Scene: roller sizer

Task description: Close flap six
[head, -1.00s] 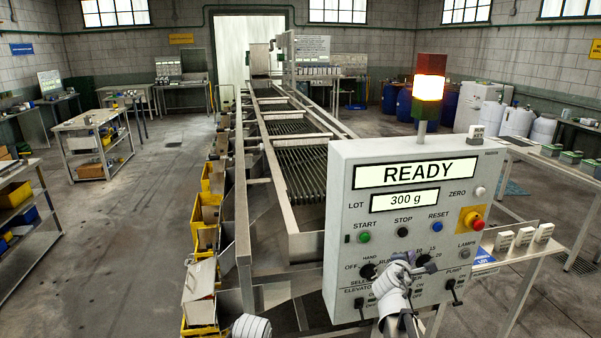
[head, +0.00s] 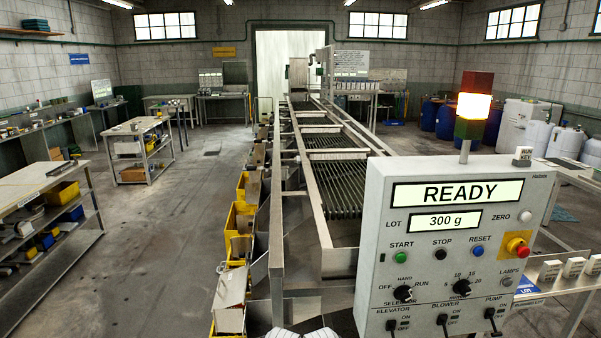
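A small white piece of my arm shows at the bottom edge. Neither gripper's fingers are in view.
The control panel (head: 445,245) stands close at the right, reading READY and 300 g, with a lit lamp tower (head: 473,108) above it. A shelf (head: 45,225) with bins stands at the left and a cart (head: 140,150) farther back. The floor (head: 165,230) between is clear.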

